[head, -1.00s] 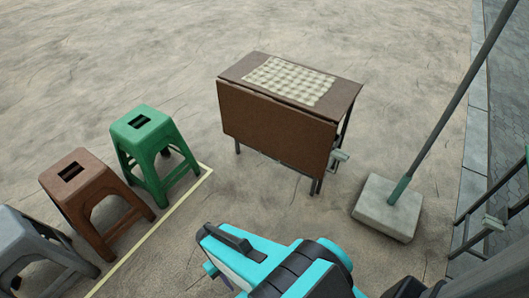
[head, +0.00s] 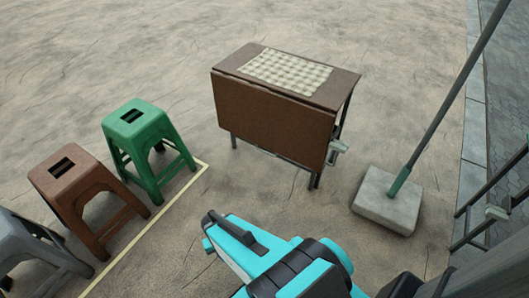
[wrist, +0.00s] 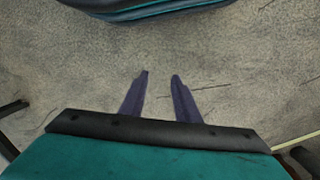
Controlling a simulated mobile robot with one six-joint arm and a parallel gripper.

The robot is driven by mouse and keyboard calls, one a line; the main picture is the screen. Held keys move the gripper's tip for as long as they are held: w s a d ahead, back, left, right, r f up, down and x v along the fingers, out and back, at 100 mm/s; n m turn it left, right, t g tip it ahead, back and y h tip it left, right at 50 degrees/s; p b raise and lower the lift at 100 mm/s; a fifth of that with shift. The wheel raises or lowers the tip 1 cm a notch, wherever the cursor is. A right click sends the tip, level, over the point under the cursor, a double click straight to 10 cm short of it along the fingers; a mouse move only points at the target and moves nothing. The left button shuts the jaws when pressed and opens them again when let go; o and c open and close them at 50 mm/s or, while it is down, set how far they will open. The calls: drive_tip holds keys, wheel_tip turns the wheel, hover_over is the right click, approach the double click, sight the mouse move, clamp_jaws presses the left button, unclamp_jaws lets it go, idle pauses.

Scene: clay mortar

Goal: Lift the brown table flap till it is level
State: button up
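The brown table flap (head: 268,121) hangs down from the near edge of the small folding table (head: 338,84) in the head view. The flap looks close to vertical. A checked cloth (head: 285,72) lies on the table top. My gripper (wrist: 159,75) shows in the wrist view with its two fingers apart and nothing between them, above bare ground. In the head view my teal arm is at the bottom, well short of the table, and the fingers do not show there. The flap is not in the wrist view.
Green (head: 145,140), brown (head: 87,198) and grey (head: 36,257) stools stand at the left behind a pale ground line (head: 150,221). A pole in a concrete block (head: 388,199) stands right of the table. The ground before the flap is clear.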

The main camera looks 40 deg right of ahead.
drive_tip(key=w+d+f+m+t+h+b, duration=0.2)
drive_tip(key=w+d+f+m+t+b, duration=0.35)
drive_tip(key=w+d, duration=0.7)
drive_tip(key=w+d+f+m+t+h+b, duration=0.2)
drive_tip(key=w+d+f+m+t+b, duration=0.4)
drive_tip(key=w+d, duration=0.6)
drive_tip(key=d+r+m+t+h+b, duration=0.1)
drive_tip(key=d+m+t+h+b, duration=0.1)
drive_tip(key=d+b, duration=0.5)
drive_tip(key=w+d+r+m+t+h+b, duration=0.1)
drive_tip(key=d+m+t+h+b, duration=0.2)
drive_tip(key=d, duration=1.7)
drive_tip(key=m+t+b, duration=0.2)
drive_tip(key=b, duration=0.2)
drive_tip(key=shift+d+r+h, duration=0.2)
drive_tip(key=shift+r+h, duration=0.1)
drive_tip(key=shift+r, duration=0.05)
drive_tip(key=shift+w+d, duration=0.1)
drive_tip(key=shift+w, duration=0.05)
drive_tip(key=b+x, duration=0.4)
drive_tip(key=x, duration=0.9)
drive_tip(key=shift+w, duration=0.2)
